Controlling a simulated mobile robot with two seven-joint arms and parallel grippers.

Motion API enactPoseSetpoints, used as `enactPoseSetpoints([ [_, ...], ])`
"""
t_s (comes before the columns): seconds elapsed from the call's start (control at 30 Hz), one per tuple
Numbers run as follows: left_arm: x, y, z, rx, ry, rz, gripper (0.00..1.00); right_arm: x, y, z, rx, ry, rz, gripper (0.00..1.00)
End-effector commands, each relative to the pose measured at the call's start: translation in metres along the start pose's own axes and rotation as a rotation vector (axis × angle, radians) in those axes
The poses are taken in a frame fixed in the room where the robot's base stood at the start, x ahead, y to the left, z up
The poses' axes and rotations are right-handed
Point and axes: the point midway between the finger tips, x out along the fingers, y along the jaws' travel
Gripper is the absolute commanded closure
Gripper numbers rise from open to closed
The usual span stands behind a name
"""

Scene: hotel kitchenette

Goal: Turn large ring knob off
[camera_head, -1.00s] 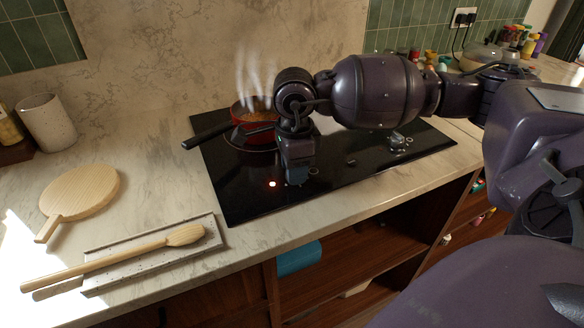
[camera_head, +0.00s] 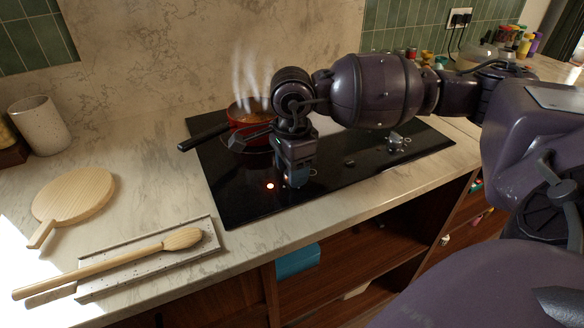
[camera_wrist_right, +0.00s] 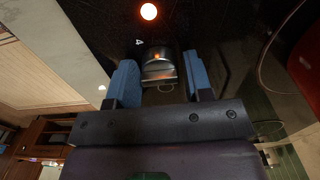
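The black cooktop (camera_head: 235,200) lies in the counter, with a lit red-orange indicator (camera_head: 270,186) near its front edge. My right gripper (camera_head: 297,181) points down over the front of the cooktop, just right of this light. In the right wrist view a metallic knob (camera_wrist_right: 158,66) stands between the two blue fingers of my right gripper (camera_wrist_right: 160,82). The fingers are apart, one on each side of the knob; firm contact cannot be made out. The light (camera_wrist_right: 148,11) shows beyond the knob. In the head view the gripper mostly hides the knob. My left gripper is not in view.
A steaming red pan (camera_head: 240,112) stands at the cooktop's back left, its dark handle pointing left. A small dark knob (camera_head: 349,163) and a metallic item (camera_head: 397,143) are to the right.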

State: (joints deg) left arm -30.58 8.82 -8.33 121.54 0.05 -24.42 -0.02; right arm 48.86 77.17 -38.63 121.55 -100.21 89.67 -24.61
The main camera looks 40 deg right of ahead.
Motion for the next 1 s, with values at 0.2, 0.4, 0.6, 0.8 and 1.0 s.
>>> enactPoseSetpoints([
  [0.2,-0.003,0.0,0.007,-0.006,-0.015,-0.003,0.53,0.0,0.0,0.0,0.001,0.0,0.001,0.37],
  [0.4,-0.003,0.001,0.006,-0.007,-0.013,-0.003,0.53,-0.001,0.0,0.0,0.001,0.0,0.0,0.37],
  [0.6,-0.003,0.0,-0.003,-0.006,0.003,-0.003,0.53,-0.023,0.0,0.0,0.001,0.0,-0.004,0.37],
  [0.8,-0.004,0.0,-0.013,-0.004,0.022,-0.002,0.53,-0.061,0.0,0.0,0.001,-0.001,-0.007,0.37],
  [1.0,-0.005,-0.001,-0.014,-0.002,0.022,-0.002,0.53,-0.091,0.0,0.0,0.001,0.0,-0.004,0.37],
])
